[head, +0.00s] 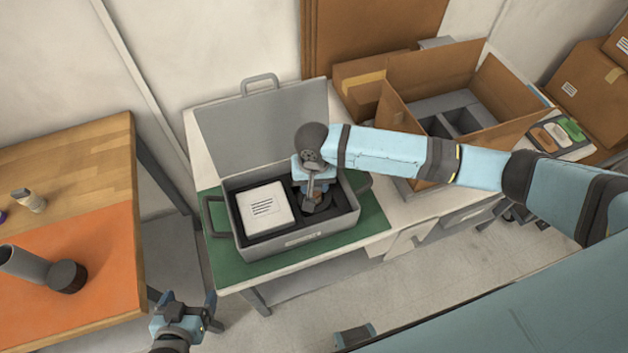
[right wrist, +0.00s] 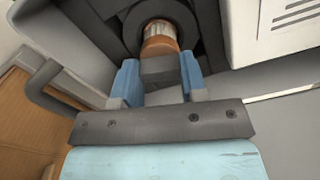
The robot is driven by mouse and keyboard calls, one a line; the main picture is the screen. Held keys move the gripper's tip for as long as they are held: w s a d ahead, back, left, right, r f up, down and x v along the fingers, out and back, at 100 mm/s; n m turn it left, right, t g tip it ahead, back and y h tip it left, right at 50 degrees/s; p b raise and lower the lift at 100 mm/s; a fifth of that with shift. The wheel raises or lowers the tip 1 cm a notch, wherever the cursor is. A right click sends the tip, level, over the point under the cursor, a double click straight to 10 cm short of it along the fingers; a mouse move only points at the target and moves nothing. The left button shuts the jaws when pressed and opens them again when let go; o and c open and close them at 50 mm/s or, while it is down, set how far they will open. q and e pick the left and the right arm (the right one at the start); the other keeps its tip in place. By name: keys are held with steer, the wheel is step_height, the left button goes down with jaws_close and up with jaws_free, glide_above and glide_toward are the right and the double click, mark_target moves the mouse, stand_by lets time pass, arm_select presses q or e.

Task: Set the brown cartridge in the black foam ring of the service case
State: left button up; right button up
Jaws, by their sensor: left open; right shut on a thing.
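The grey service case (head: 297,242) stands open on a green mat, its lid leaning back. My right gripper (head: 313,182) reaches down into its right half. In the right wrist view the blue fingers (right wrist: 160,75) are shut on the brown cartridge (right wrist: 160,46), which has a pale ribbed section. The cartridge points into the dark round opening of the black foam ring (right wrist: 128,18). Its far end is hidden, so I cannot tell how deep it sits. The ring also shows in the head view (head: 322,204), partly covered by the gripper. My left gripper (head: 187,306) is open and empty, low beside the bench.
A white vented box (head: 265,209) fills the case's left half, close to my right gripper. An open cardboard box (head: 400,105) stands behind my right arm.

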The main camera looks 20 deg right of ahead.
stand_by(0.7)
steer(key=shift+p, duration=0.7)
steer(key=shift+f, duration=0.65)
steer(key=o, duration=0.9)
steer(key=shift+r, duration=0.1)
